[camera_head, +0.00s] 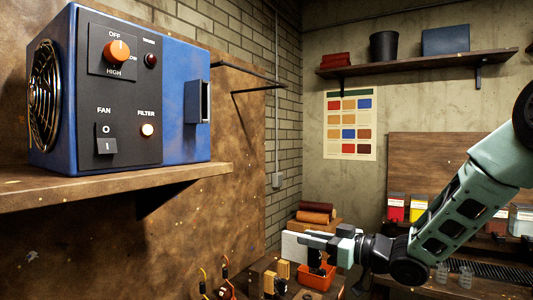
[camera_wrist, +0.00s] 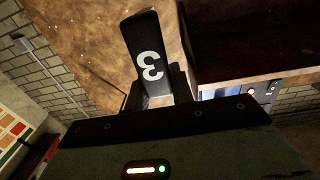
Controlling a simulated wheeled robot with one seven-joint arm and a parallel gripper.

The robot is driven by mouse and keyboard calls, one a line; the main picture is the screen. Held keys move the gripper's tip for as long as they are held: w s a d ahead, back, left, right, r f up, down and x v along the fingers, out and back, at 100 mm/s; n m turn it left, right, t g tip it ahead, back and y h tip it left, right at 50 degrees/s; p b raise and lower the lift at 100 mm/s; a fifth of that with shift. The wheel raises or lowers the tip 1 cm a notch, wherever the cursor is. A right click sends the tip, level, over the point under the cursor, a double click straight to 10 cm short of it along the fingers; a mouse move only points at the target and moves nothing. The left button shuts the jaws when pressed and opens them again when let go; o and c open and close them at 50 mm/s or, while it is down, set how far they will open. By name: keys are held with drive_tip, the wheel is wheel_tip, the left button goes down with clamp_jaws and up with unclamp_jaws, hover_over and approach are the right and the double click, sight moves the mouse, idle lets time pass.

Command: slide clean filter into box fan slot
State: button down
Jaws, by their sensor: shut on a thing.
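The blue box fan (camera_head: 183,75) stands upright on a wooden shelf at the upper left, its black control panel facing me. A dark upright slot (camera_head: 198,101) with a raised frame is on its right side. My gripper (camera_head: 318,241) is low and to the right of the fan, well apart from it. It is shut on a flat pale block, seemingly the filter (camera_head: 294,246). In the wrist view a black end marked "3" (camera_wrist: 150,60) sits between my fingers. Part of the fan (camera_wrist: 262,92) shows at the right there. The block's far end is hidden.
The fan's wooden shelf (camera_head: 115,183) juts out above my gripper's height. A black bracket rail (camera_head: 248,75) sticks out right of the fan. Below are an orange tray (camera_head: 316,279), brown rolls (camera_head: 317,212) and small clamps. The space between fan and gripper looks open.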

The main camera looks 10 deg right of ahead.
drive_tip(key=s+a+r+p, duration=0.2)
drive_tip(key=a+r, duration=0.2)
drive_tip(key=r, duration=0.6)
drive_tip(key=s+a+r+p, duration=0.2)
drive_tip(key=a+r, duration=0.1)
drive_tip(key=r, duration=0.6)
drive_tip(key=p, duration=0.4)
approach(198, 103)
drive_tip(key=s+d+r, duration=0.2)
drive_tip(key=d+r, duration=0.1)
drive_tip(key=d, duration=0.3)
drive_tip(key=b+x, duration=0.2)
drive_tip(key=x, duration=0.4)
drive_tip(key=shift+a+r, duration=0.2)
drive_tip(key=shift+s+r+p, duration=0.1)
drive_tip(key=shift+r+p, duration=0.05)
drive_tip(key=shift+p, duration=0.4)
drive_tip(key=shift+p+x, duration=0.4)
drive_tip(key=shift+x, duration=2.55)
